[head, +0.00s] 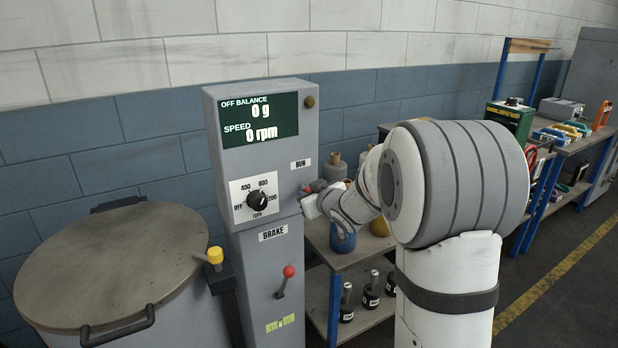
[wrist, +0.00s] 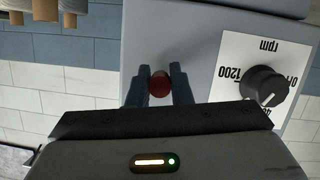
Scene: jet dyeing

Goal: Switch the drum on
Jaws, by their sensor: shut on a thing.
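The grey control cabinet (head: 262,150) stands at centre-left in the head view. Its display (head: 258,122) reads 0 g off balance and 0 rpm. A black rpm dial (head: 257,200) sits on a white plate; it also shows upside down in the wrist view (wrist: 265,86). My gripper (head: 311,192) is at the cabinet's right side, below the RUN label (head: 300,164). In the wrist view its two dark fingers (wrist: 160,72) are shut on a round red knob (wrist: 160,86), which they partly hide. The BRAKE label (head: 273,233) and a red-tipped lever (head: 285,281) are lower down.
A large round vessel with a brown lid (head: 110,265) stands left of the cabinet, with a yellow-topped knob (head: 215,256) between them. A shelf (head: 345,260) with bottles stands behind my arm. A workbench (head: 570,150) with tools is at the right.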

